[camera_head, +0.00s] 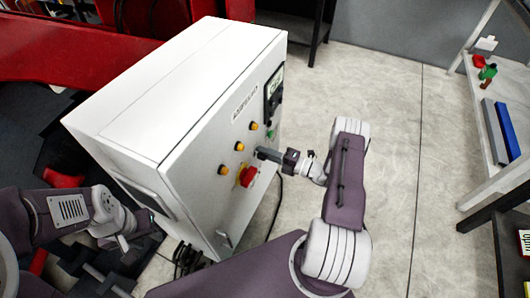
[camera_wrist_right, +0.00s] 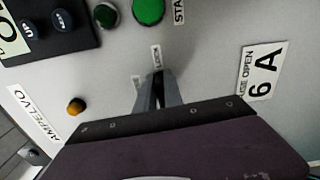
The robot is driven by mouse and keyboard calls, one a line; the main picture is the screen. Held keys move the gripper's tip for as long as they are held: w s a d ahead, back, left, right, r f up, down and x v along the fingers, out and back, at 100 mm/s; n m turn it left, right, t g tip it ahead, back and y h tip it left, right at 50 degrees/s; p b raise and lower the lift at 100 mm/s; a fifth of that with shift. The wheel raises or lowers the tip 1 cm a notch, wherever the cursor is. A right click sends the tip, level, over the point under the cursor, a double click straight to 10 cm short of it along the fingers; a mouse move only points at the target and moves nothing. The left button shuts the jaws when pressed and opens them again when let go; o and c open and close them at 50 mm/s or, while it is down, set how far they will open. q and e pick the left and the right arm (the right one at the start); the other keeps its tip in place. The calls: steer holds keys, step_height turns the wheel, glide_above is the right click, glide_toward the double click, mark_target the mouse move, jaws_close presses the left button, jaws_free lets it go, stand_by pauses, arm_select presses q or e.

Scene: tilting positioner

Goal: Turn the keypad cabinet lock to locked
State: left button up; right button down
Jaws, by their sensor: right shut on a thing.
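The white cabinet (camera_head: 205,125) stands in the middle of the head view, its control face turned to the right. My right gripper (camera_head: 259,153) reaches that face from the right, just above a red knob (camera_head: 247,176). In the right wrist view my right gripper (camera_wrist_right: 159,90) is shut at the panel, below a small label reading LOCK (camera_wrist_right: 156,57). The lock is hidden between its fingers, so its turned position cannot be told. My left gripper (camera_head: 123,241) is at the lower left, away from the control face; its jaws are too unclear to judge.
Amber buttons (camera_head: 239,146) and a dark display panel (camera_head: 273,92) sit on the cabinet face. A green button (camera_wrist_right: 148,10) is above the lock in the wrist view. A shelf (camera_head: 487,130) stands at the right. The floor between is clear.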

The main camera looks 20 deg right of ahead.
steer(key=shift+f+m, duration=0.1)
steer(key=shift+m, duration=0.4)
steer(key=c, duration=1.5)
jaws_free()
steer(key=shift+o, duration=0.2)
steer(key=p+v, duration=0.1)
steer(key=v, duration=0.8)
